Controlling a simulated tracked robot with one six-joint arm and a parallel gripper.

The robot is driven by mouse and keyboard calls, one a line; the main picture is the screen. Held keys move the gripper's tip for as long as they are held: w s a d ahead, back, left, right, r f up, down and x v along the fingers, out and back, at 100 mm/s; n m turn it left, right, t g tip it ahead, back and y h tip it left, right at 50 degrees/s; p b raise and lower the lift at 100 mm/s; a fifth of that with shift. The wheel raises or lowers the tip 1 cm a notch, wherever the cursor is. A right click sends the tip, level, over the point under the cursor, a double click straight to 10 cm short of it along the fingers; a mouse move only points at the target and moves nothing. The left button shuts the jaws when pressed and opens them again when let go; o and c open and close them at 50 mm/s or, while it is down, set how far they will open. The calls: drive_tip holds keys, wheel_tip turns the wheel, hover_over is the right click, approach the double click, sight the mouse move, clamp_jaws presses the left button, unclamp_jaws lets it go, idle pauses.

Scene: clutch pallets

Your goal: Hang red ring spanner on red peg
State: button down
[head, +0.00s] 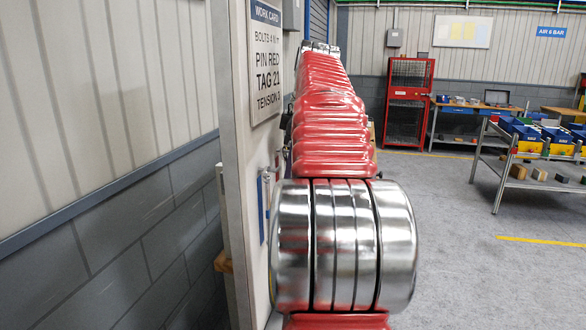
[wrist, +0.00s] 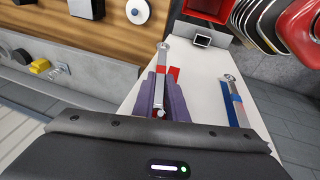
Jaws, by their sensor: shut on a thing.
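In the wrist view my gripper (wrist: 160,105) has its purple jaws shut on the shank of a silver ring spanner (wrist: 162,58). The spanner's ring end points away from me, toward the top of the view. A red patch (wrist: 174,73) shows right beside the shank; I cannot tell whether it is on the spanner or on the white board (wrist: 205,95). I cannot make out the red peg, nor whether the ring is around anything. A second silver spanner (wrist: 231,80), with blue marking, is at the board's right. In the head view my arm hides my gripper.
In the head view the white panel (head: 235,150) with the work card (head: 266,60) stands close left of my arm. Blue items (head: 262,210) show on it. A red cage (head: 408,95) and a low cart (head: 525,175) stand at right. Grey floor between is clear.

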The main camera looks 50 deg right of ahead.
drive_tip(key=c, duration=1.7)
unclamp_jaws()
drive_tip(key=shift+v, duration=6.85)
drive_tip(key=shift+s, duration=0.2)
